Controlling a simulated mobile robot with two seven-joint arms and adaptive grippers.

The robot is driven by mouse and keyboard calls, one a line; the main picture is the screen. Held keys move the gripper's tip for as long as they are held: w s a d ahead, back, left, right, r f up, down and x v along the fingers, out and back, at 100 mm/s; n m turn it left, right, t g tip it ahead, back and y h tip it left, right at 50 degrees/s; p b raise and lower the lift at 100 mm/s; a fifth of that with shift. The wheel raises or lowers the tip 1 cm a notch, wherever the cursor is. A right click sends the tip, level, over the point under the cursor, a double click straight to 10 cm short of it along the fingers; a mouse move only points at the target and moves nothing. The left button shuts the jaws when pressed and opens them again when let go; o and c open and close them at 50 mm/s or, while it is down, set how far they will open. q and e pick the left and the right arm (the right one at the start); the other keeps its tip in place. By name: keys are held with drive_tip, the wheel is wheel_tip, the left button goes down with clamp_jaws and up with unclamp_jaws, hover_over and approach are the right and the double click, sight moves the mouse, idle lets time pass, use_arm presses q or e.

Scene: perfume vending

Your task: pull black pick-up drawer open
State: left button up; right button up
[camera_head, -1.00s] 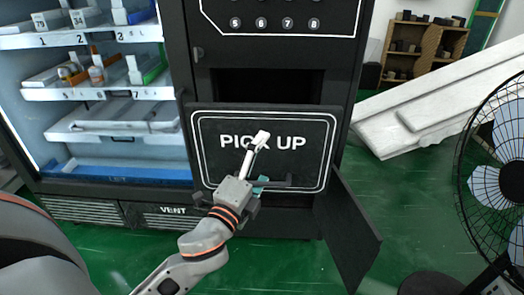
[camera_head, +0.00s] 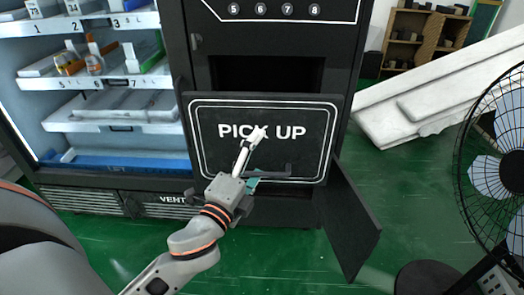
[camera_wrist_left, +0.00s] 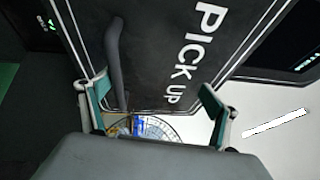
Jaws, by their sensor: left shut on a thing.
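The black pick-up drawer front (camera_head: 210,160), lettered "PICK UP", stands at the centre of the head view, below a dark opening. It fills the upper part of the left wrist view (camera_wrist_left: 165,40). Its dark bar handle (camera_head: 290,173) runs across the lower part of the front and shows between the fingers in the wrist view (camera_wrist_left: 115,65), close to the left-hand finger. The exact contact is partly hidden. My right gripper is not in view.
A dark flap (camera_head: 350,225) hangs open at the drawer's lower right. Lit shelves (camera_head: 100,82) with small goods stand at the left. A standing fan (camera_head: 500,150) is at the right, near a white slab (camera_head: 420,100).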

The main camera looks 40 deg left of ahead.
use_arm(q)
drive_tip(key=shift+s+d+r, duration=0.15)
drive_tip(key=shift+s+r, duration=0.3)
drive_tip(key=shift+s, duration=0.2)
drive_tip(key=shift+s+d+r, duration=0.1)
drive_tip(key=shift+s+r, duration=0.35)
drive_tip(key=shift+s, duration=0.15)
drive_tip(key=shift+c, duration=0.5)
drive_tip(key=shift+o, duration=0.2)
drive_tip(key=shift+s+d+b, duration=0.1)
drive_tip(key=shift+s+b, duration=0.3)
drive_tip(key=shift+s, duration=0.25)
drive_tip(key=shift+s+d+r+t, duration=0.15)
drive_tip(key=shift+s+t, duration=0.15)
drive_tip(key=shift+s, duration=0.15)
drive_tip(key=c, duration=1)
drive_tip(key=shift+s+f, duration=0.2)
drive_tip(key=shift+s, duration=0.05)
drive_tip(key=shift+c, duration=1.4)
drive_tip(key=shift+s+d+f, duration=0.15)
drive_tip(key=shift+s+f, duration=0.45)
drive_tip(key=shift+s, duration=0.25)
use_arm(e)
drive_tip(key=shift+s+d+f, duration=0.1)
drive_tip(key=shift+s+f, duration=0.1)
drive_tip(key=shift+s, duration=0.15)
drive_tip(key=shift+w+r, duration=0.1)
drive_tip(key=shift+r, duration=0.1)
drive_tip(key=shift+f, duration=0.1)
